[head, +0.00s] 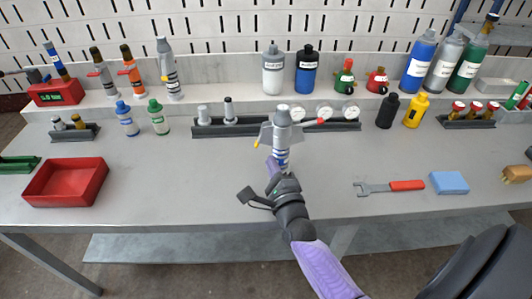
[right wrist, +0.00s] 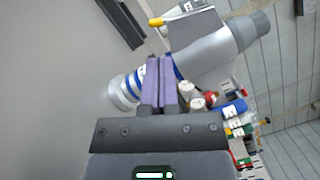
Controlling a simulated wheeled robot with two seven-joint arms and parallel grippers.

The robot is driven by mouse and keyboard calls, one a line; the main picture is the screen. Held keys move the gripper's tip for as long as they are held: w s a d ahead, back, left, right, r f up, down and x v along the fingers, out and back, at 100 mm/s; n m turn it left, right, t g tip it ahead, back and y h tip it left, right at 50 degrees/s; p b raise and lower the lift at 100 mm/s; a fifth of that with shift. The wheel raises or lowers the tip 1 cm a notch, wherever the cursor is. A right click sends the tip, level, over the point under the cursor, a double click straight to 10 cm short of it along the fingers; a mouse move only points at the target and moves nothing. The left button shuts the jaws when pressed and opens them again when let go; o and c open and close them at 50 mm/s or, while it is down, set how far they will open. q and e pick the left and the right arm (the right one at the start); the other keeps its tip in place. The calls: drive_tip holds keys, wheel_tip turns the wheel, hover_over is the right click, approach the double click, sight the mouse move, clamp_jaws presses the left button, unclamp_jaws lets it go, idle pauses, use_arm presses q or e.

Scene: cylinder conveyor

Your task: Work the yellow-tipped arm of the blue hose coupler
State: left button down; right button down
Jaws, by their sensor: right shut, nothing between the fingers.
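The blue hose coupler (head: 282,131) is a silver-grey body with blue bands, standing on the bench in front of the dark rail. Its yellow-tipped arm (head: 258,142) points out to the left and slightly down. In the right wrist view the coupler (right wrist: 212,55) lies slantwise, and the arm's yellow tip (right wrist: 155,21) shows at the top. My right gripper (head: 273,165) is shut and empty at the coupler's lower part. Its purple fingers (right wrist: 160,82) overlap the blue band in the right wrist view; I cannot tell whether they touch. My left gripper is not in view.
A dark rail (head: 215,130) with pegs and gauges stands just behind the coupler. A red tray (head: 66,183) is at the left; a wrench (head: 390,187) and a blue block (head: 449,183) lie at the right. Bottles line the back shelf. The bench is clear left of the coupler.

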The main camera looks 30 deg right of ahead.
sight(261, 137)
drive_tip(key=b+x, duration=0.1)
drive_tip(key=x, duration=0.2)
drive_tip(key=shift+w+d, duration=0.15)
drive_tip(key=shift+w, duration=0.5)
drive_tip(key=shift+r, duration=0.1)
drive_tip(key=shift+w+m+b, duration=0.1)
drive_tip(key=shift+m+b, duration=0.25)
drive_tip(key=shift+m, duration=0.15)
